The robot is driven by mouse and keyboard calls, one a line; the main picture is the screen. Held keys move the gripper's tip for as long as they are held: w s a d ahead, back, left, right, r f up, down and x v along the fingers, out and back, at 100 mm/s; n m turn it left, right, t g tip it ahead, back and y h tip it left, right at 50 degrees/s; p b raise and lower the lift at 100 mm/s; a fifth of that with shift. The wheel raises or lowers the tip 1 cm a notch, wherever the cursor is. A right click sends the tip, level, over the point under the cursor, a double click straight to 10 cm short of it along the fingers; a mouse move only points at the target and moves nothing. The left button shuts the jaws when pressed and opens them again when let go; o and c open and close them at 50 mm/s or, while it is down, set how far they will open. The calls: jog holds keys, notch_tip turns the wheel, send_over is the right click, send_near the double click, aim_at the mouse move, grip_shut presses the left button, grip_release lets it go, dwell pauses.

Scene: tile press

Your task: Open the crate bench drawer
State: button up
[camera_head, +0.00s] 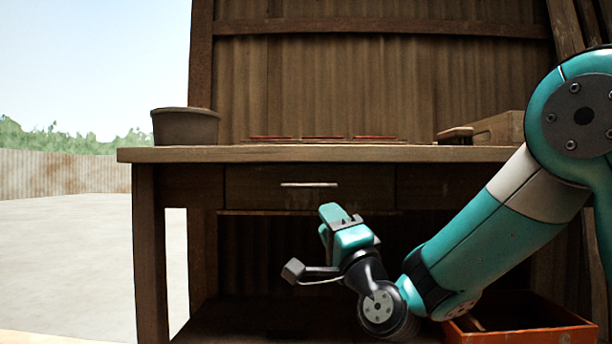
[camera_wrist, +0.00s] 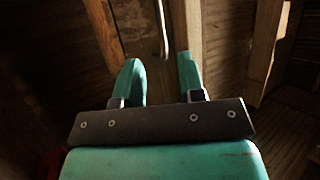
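The wooden bench (camera_head: 165,155) has a drawer (camera_head: 255,195) under its top, and the drawer front looks flush with the frame. A thin pale bar handle (camera_head: 309,184) is fixed across the drawer front; the handle also shows in the wrist view (camera_wrist: 161,30). My gripper (camera_head: 330,213) is in front of the bench, just below and right of the handle in the head view. In the wrist view my gripper (camera_wrist: 160,72) has its two teal fingers apart and nothing between the tips. The handle lies ahead of the gap, apart from the fingers.
On the bench top are a dark tub (camera_head: 185,128), several flat reddish tiles (camera_head: 322,138) and a wooden piece (camera_head: 490,130). An orange crate (camera_head: 520,335) sits low at the right, near my arm. Open ground lies at the left.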

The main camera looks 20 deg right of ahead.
aim_at(306, 186)
jog(key=shift+p+x, duration=5.6)
jog(key=shift+x, duration=0.4)
grip_shut()
